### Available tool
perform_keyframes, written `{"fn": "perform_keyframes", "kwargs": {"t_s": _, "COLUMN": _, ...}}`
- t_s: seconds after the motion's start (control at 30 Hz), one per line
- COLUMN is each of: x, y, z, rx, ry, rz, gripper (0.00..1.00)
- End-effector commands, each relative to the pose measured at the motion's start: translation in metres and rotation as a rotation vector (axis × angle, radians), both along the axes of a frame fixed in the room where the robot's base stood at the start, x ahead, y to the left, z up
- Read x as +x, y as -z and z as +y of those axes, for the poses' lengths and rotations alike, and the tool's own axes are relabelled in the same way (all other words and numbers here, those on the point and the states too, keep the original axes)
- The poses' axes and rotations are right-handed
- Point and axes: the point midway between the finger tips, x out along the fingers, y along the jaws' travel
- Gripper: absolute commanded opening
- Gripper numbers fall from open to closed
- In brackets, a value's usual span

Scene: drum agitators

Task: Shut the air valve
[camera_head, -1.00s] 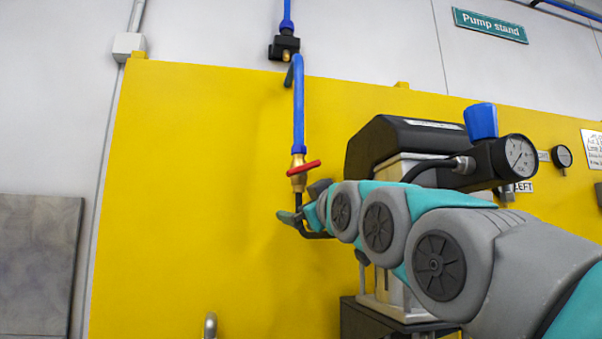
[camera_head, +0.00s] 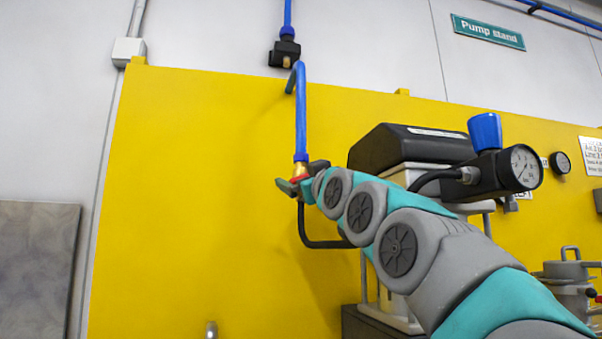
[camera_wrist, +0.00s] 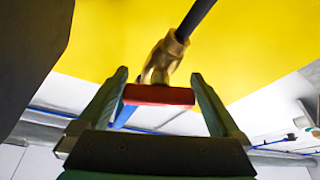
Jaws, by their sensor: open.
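The air valve is a brass body (camera_wrist: 164,58) with a red lever handle (camera_wrist: 159,95). In the head view the brass body (camera_head: 300,169) hangs below a blue hose, in front of the yellow panel; my gripper hides most of the handle there. In the wrist view my gripper (camera_wrist: 159,86) is open, and its two green fingers stand on either side of the red handle. The handle lies crosswise between them, its ends close to the fingers; I cannot tell if they touch. It also shows in the head view (camera_head: 288,183) at the valve.
A blue hose (camera_head: 301,115) runs up to a black fitting (camera_head: 285,52). A black hose (camera_head: 318,243) leads from below the valve behind my arm. A pump with a black top (camera_head: 410,147) and a pressure gauge (camera_head: 525,167) stand right. The yellow panel (camera_head: 200,200) is clear left.

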Motion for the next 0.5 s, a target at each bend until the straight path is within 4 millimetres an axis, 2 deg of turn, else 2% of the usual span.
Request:
{"fn": "perform_keyframes", "kwargs": {"t_s": 0.2, "x": 0.009, "y": -0.0047, "z": 0.0041, "rx": 0.002, "ry": 0.001, "rz": -0.002, "gripper": 1.0}}
{"fn": "perform_keyframes", "kwargs": {"t_s": 0.5, "x": 0.0102, "y": -0.0044, "z": 0.0043, "rx": 0.001, "ry": 0.001, "rz": -0.001, "gripper": 1.0}}
